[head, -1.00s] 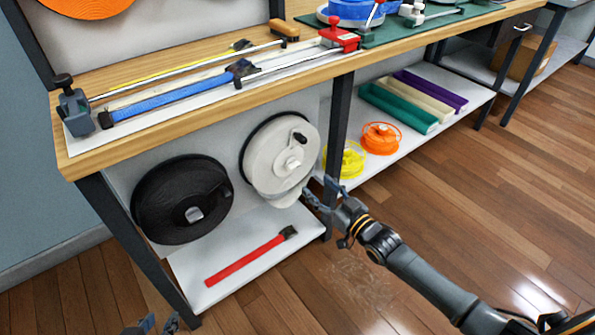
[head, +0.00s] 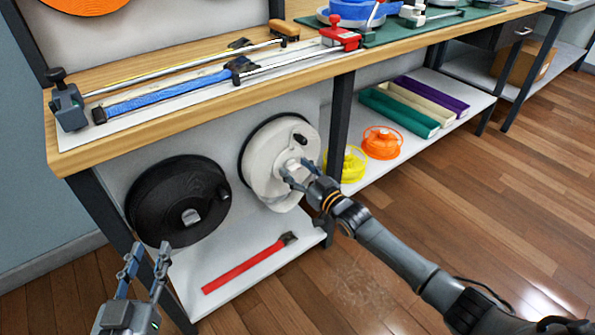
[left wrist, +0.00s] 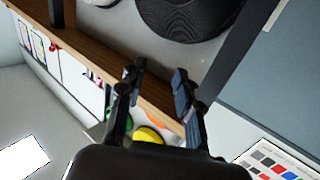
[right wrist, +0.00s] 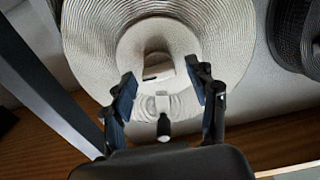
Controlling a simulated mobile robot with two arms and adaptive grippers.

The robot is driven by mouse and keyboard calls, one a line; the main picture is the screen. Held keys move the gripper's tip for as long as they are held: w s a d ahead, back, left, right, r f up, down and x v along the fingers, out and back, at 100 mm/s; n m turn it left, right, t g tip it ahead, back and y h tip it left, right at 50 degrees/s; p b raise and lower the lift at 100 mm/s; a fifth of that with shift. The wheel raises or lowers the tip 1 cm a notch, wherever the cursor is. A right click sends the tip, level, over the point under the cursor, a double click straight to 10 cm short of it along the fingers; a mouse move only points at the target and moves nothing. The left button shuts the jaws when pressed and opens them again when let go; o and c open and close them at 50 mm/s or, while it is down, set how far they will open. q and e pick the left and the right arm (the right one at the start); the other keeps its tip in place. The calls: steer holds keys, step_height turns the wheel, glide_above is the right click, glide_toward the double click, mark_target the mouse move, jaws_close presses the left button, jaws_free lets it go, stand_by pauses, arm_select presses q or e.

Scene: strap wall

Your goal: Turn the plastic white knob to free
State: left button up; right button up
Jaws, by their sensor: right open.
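A white reel (head: 265,160) is mounted upright on the panel under the bench. The plastic white knob (right wrist: 158,70) stands at its centre in the right wrist view. A small crank grip with a dark tip (right wrist: 163,127) lies nearer to me there. My right gripper (head: 293,174) is open in front of the reel's centre. In the right wrist view its fingers (right wrist: 166,100) are spread to either side of the knob, with no visible contact. My left gripper (head: 147,252) is open and empty at the lower left, in front of the black reel; its fingers are apart in the left wrist view (left wrist: 158,78).
A black reel (head: 160,215) hangs left of the white one. A red strap (head: 245,265) lies on the lower shelf. Yellow (head: 353,164) and orange (head: 382,142) spools stand right of the table leg (head: 337,125). The wooden bench edge (head: 200,115) overhangs the reels.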

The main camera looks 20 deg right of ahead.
steer(key=c, duration=1.1)
steer(key=shift+c, duration=0.2)
